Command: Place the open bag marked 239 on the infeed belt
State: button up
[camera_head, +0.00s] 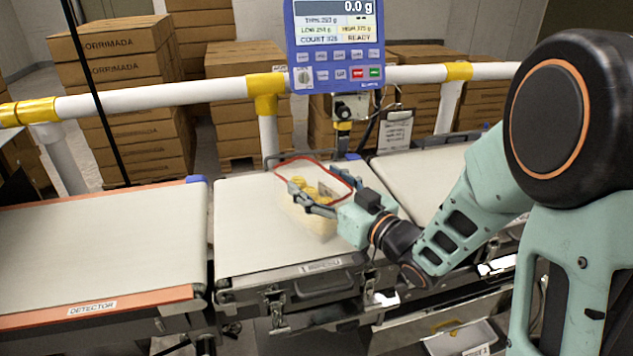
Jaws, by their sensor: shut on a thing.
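A clear bag (313,219) with a red rim and yellowish round pieces inside is over the middle belt (245,225). Its mouth faces up and looks open. My gripper (316,183) reaches in from the right and is shut on the bag, with a finger on either side of its upper part. I cannot read a number on the bag, and I cannot tell whether its bottom touches the belt. The label (322,265) on the front of the middle belt is too small to read surely.
The belt marked DETECTOR (95,240), with orange edges, lies left, across a narrow gap. Another pale belt (425,175) lies right, partly behind my arm. A blue display (337,45) showing 0.0 g stands behind, with a white and yellow rail (180,97). Carton stacks (115,60) stand beyond.

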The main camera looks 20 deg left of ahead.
aim_at(340, 200)
jog(key=shift+f+b, duration=0.15)
jog(key=shift+b, duration=0.15)
jog(key=o, duration=1.7)
jog(key=shift+s+d+r+p, duration=0.1)
jog(key=shift+d+r+p, duration=0.05)
jog(key=shift+r+p, duration=0.15)
jog(key=v, duration=0.9)
jog(key=shift+d+f, duration=0.1)
jog(key=shift+f, duration=0.05)
jog(key=b, duration=0.3)
jog(key=shift+f, duration=0.2)
jog(key=b+v, duration=0.2)
jog(key=b, duration=0.4)
jog(key=shift+s+d+r, duration=0.1)
jog(key=shift+s+r, duration=0.05)
jog(key=shift+r, duration=0.2)
